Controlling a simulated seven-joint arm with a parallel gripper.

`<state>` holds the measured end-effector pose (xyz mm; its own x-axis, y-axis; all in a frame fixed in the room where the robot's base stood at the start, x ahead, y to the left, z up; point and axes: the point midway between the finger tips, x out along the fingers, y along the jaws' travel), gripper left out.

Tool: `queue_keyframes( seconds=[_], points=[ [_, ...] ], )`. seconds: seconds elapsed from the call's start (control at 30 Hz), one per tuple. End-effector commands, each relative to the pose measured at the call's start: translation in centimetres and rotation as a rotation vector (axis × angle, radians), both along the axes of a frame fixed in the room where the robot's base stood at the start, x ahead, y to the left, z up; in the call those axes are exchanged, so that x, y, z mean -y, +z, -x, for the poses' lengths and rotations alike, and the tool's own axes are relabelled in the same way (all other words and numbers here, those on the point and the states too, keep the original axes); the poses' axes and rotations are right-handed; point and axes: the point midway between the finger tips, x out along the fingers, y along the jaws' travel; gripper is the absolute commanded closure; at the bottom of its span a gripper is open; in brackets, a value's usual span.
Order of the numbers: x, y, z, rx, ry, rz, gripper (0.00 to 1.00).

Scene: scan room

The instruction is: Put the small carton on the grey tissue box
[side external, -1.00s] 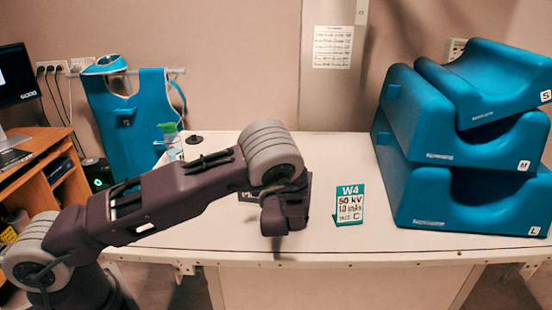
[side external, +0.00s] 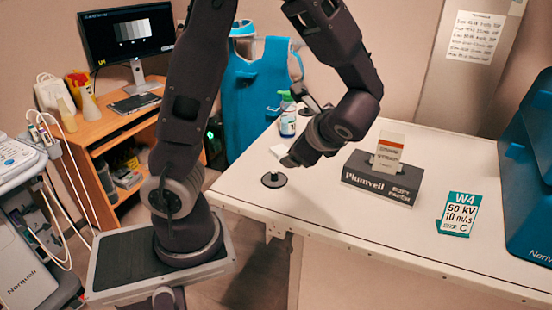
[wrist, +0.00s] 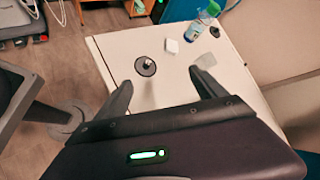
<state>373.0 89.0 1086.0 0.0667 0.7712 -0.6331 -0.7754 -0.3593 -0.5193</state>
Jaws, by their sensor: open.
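The grey tissue box (side external: 382,178) lies on the white table in the side external view, its front lettered "Plumveil soft paper". The box and carton are not in the wrist view.
A black round base with a knob (side external: 273,180) stands near the table's left edge, close to my gripper.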

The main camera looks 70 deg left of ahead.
Motion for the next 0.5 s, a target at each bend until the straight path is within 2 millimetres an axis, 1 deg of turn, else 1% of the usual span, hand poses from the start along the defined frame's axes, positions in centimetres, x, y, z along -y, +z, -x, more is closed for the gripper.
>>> queue_keyframes(
  seconds=[0.03, 0.07, 0.1, 0.17, 0.2, 0.3, 0.33, 0.4, 0.5],
  points=[
    [0.9, 1.0, 2.7, 0.101, 0.12, 0.153, 0.19],
    [1.8, 1.4, 4.2, 0.159, 0.191, 0.247, 0.19],
    [3.2, 2.0, 6.0, 0.239, 0.279, 0.372, 0.19],
    [5.6, 3.0, 8.0, 0.363, 0.391, 0.548, 0.19],
    [7.2, 3.7, 9.1, 0.441, 0.454, 0.653, 0.19],
    [10.5, 5.4, 10.7, 0.609, 0.563, 0.867, 0.19],
    [11.2, 5.9, 11.0, 0.649, 0.584, 0.914, 0.19],
    [12.5, 6.7, 11.4, 0.717, 0.617, 0.997, 0.19],
    [13.4, 7.2, 11.7, 0.762, 0.639, 1.054, 0.19]
  ],
)
